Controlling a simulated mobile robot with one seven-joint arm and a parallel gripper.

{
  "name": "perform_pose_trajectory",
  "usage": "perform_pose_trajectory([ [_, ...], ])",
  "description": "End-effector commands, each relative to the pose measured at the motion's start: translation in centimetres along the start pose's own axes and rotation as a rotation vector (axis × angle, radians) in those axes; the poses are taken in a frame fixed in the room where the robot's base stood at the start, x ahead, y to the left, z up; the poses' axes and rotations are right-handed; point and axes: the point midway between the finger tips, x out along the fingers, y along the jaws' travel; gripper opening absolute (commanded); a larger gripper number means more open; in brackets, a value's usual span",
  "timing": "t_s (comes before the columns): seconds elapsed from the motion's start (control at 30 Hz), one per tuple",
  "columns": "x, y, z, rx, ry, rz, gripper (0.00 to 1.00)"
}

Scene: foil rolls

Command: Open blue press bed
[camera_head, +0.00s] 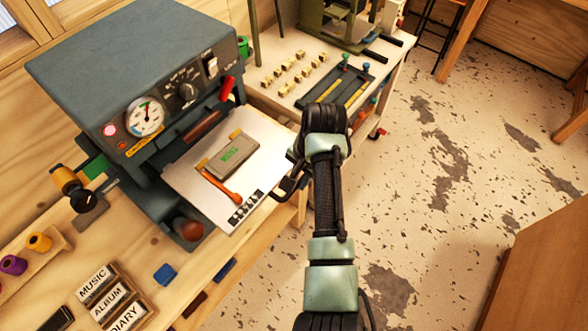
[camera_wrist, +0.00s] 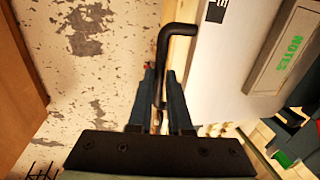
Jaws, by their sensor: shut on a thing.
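The blue-grey press (camera_head: 130,75) stands on the wooden bench at left. Its pale flat bed (camera_head: 268,148) projects from the front, and in the wrist view the bed (camera_wrist: 222,62) fills the upper right. A grey-green notebook cover (camera_head: 238,153) marked NOTES lies on it, beside an orange-red strip (camera_head: 219,187). My gripper (camera_head: 292,178) is at the bed's outer edge. In the wrist view its fingers (camera_wrist: 162,92) are closed around the black bent handle (camera_wrist: 166,45) of the bed. The head view partly hides this grip behind my arm.
Title blocks MUSIC, ALBUM and DIARY (camera_head: 108,298) and foil rolls (camera_head: 39,242) sit on the bench at lower left. A second table (camera_head: 282,105) behind holds small blocks and a dark tray (camera_head: 336,85). Open floor (camera_head: 440,150) lies to the right, with a wooden surface (camera_head: 545,265) at lower right.

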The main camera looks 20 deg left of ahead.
Motion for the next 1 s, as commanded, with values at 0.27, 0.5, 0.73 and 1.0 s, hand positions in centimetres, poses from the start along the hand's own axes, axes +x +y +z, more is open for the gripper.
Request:
perform_pose_trajectory([
  [0.27,0.0,0.3,-0.1,0.0,0.002,0.002,0.0],
  [0.5,0.0,0.2,-0.1,0.0,0.002,0.001,0.3],
  [0.73,0.0,0.2,-0.1,0.0,0.002,0.001,0.3],
  [1.0,-2.8,0.2,-0.1,0.0,0.006,-0.002,0.3],
])
